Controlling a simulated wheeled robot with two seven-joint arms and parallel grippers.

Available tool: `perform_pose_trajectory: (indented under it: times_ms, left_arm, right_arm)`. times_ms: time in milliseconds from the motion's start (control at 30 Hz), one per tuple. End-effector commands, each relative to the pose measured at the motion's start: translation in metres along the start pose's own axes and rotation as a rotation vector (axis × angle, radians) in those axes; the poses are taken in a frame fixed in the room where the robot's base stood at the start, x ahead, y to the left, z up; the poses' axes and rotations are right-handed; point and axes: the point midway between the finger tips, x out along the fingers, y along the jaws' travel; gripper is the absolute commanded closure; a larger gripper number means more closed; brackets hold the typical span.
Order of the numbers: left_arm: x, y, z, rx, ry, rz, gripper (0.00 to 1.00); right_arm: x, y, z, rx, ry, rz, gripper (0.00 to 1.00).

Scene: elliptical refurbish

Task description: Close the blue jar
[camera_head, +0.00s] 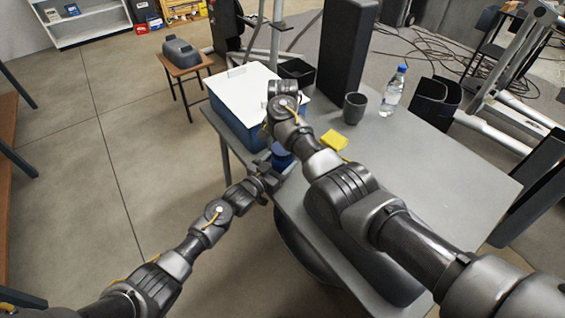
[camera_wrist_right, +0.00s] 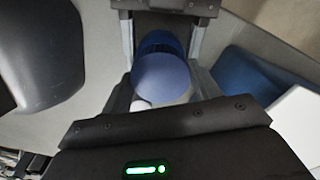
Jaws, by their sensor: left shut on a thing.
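The blue jar (camera_head: 283,155) is at the near left edge of the grey table, partly hidden by my arms. My left gripper (camera_head: 270,170) is shut on it from the near left side. In the right wrist view, the jar's dark blue body (camera_wrist_right: 160,43) shows between the left gripper's fingers. A round, lighter blue lid (camera_wrist_right: 160,78) is nearer the camera. My right gripper (camera_wrist_right: 162,88) is over the jar, with a finger on each side of the lid. Whether these fingers press on the lid, and whether the lid sits on the jar, I cannot tell.
A blue box with a white lid (camera_head: 240,84) stands close behind the jar. A yellow sponge (camera_head: 334,140), a dark cup (camera_head: 354,107), a water bottle (camera_head: 393,92) and a tall black speaker (camera_head: 347,50) are on the table (camera_head: 450,170). Its right part is clear.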

Motion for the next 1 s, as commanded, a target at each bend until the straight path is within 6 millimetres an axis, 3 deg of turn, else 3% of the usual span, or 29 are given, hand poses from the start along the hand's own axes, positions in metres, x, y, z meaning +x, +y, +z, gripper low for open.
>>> perform_pose_trajectory:
  times_ms: [33,167,433,800,1000]
  left_arm:
    - [-0.002,-0.002,0.007,-0.001,-0.016,-0.005,0.98]
    - [-0.002,-0.002,0.007,-0.001,-0.016,-0.004,0.98]
    - [-0.002,-0.001,0.007,0.000,-0.015,-0.003,0.98]
    - [-0.002,-0.001,0.007,0.001,-0.014,-0.003,0.98]
    - [-0.002,-0.001,0.006,0.001,-0.014,-0.003,0.98]
  right_arm:
    - [0.002,0.000,0.002,-0.002,-0.006,0.002,0.33]
    - [0.001,0.000,0.001,-0.003,-0.004,0.001,0.18]
    - [-0.001,0.000,0.000,-0.004,0.000,0.000,0.18]
    - [-0.040,0.000,0.000,-0.004,0.002,-0.001,0.18]
    - [-0.045,0.000,0.000,-0.004,0.000,0.000,0.18]
